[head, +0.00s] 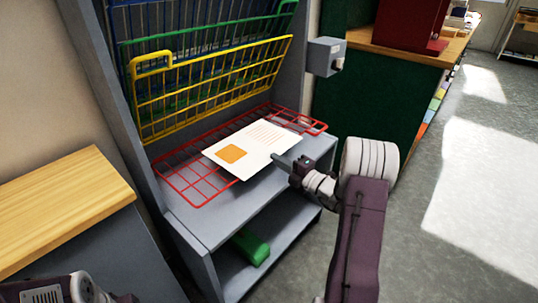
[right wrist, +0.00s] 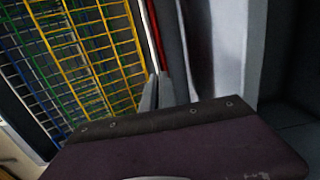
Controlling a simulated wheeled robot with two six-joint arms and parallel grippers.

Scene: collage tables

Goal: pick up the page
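The page (head: 262,138), a white sheet with an orange square and printed lines, lies over the red wire rack (head: 192,184) on the grey stand. Its near edge reaches past the rack's front. My right gripper (head: 276,157) comes in from the right, with its fingertips at the page's near right edge. In the right wrist view the two grey fingers (right wrist: 157,91) look close together, but my wrist hides their lower part.
Yellow (head: 212,88), green and blue wire racks stand tilted behind the red one. A green object (head: 251,247) lies on the shelf below. A grey box (head: 325,57) is fixed to the stand's right post. A wooden-topped cabinet (head: 62,205) is at left. Open floor lies to the right.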

